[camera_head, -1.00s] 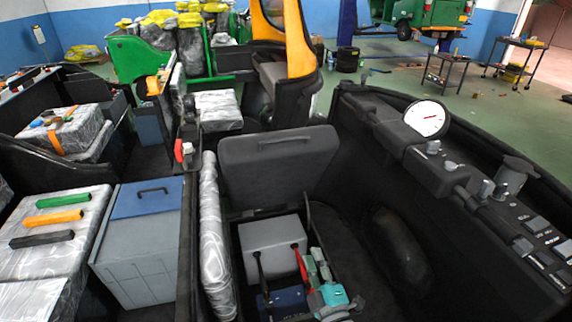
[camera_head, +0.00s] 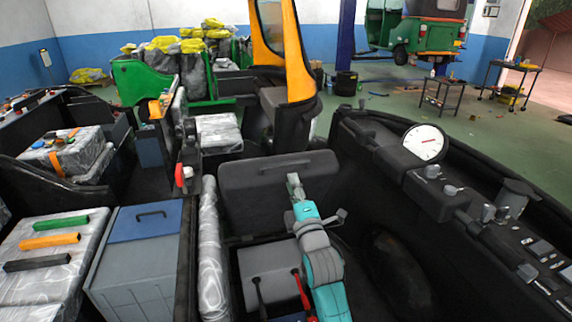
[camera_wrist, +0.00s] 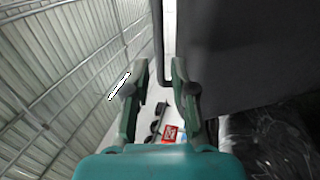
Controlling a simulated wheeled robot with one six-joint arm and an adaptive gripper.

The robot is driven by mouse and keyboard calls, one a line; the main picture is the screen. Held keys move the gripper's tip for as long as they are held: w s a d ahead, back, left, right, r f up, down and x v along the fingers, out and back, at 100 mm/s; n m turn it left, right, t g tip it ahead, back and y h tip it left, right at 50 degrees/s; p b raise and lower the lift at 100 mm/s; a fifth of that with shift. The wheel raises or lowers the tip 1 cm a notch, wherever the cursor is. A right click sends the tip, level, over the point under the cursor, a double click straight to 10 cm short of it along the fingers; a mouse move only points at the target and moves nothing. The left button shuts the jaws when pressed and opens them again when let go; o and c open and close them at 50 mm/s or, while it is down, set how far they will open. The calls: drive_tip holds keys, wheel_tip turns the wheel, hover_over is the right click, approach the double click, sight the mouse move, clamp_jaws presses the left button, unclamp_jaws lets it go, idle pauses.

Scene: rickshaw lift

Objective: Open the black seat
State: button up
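The black seat (camera_head: 250,187) stands upright as a panel in the head view, with the compartment behind its lower edge in plain sight. Its dark handle (camera_head: 286,165) runs along the upper part of the face towards me. My gripper (camera_head: 293,182), at the end of my teal arm, is just below the handle and partly covers the seat. In the wrist view my gripper's two green fingers (camera_wrist: 160,85) are apart. The bent dark handle bar (camera_wrist: 158,40) lies between them, with the dark seat (camera_wrist: 225,50) to the right. I cannot tell whether the fingers touch the bar.
A grey box (camera_head: 268,268) sits in the compartment below the seat. A silver-wrapped roll (camera_head: 211,250) and a blue-lidded box (camera_head: 145,222) are to the left. The dashboard with a white gauge (camera_head: 424,142) borders the right. A yellow-framed vehicle part (camera_head: 298,60) rises behind.

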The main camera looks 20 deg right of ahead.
sight(286, 164)
drive_tip(key=x, duration=0.8)
drive_tip(key=shift+w, duration=0.1)
clamp_jaws()
